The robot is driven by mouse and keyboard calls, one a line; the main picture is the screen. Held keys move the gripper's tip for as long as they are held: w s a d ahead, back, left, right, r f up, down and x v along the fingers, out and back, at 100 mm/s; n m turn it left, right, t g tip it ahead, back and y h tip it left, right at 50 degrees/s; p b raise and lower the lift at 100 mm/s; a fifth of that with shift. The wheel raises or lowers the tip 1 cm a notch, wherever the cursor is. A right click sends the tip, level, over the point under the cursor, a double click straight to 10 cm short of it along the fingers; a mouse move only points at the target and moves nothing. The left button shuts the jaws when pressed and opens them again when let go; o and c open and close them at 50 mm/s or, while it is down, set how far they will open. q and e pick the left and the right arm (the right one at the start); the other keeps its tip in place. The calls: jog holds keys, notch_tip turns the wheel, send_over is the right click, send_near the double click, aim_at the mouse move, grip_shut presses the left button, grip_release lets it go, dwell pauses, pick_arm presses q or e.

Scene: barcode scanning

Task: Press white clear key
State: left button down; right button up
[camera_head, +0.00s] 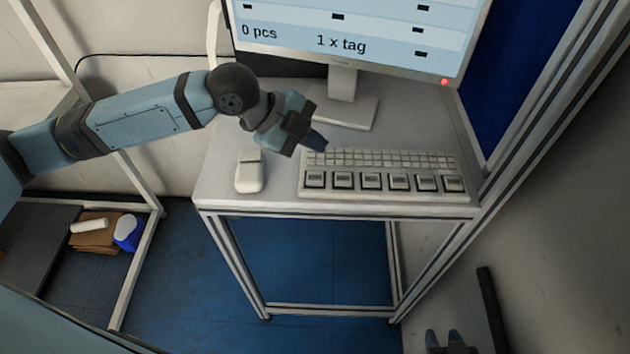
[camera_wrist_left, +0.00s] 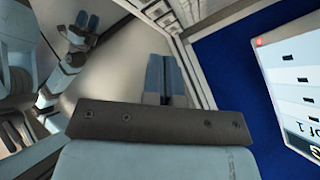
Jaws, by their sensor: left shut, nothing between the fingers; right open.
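A white keyboard (camera_head: 452,160) lies on the small table. Along its front edge is a row of several large white keys (camera_head: 371,181) with dark frames; their labels are too small to read, so I cannot tell which is the clear key. My left gripper (camera_head: 318,139) is just above the keyboard's back left corner, tilted down to the right. It is shut and empty; its closed fingers show in the left wrist view (camera_wrist_left: 166,78). Whether it touches the keyboard is unclear. My right gripper (camera_head: 445,342) is open at the bottom edge, far from the keyboard; it also shows in the left wrist view (camera_wrist_left: 78,32).
A white mouse (camera_head: 249,172) lies left of the keyboard. A monitor (camera_head: 345,32) showing "0 pcs" and "1 x tag" stands behind on its stand (camera_head: 345,112). A metal frame post (camera_head: 540,90) rises at the right. A shelf with a box (camera_head: 95,238) is at lower left.

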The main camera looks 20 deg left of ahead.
pick_arm(q)
jog(key=b, duration=0.4)
send_over(314, 179)
notch_tip(314, 179, down, 4)
jog(key=shift+f, duration=1.2)
dwell(0.7)
jog(key=shift+f, duration=0.4)
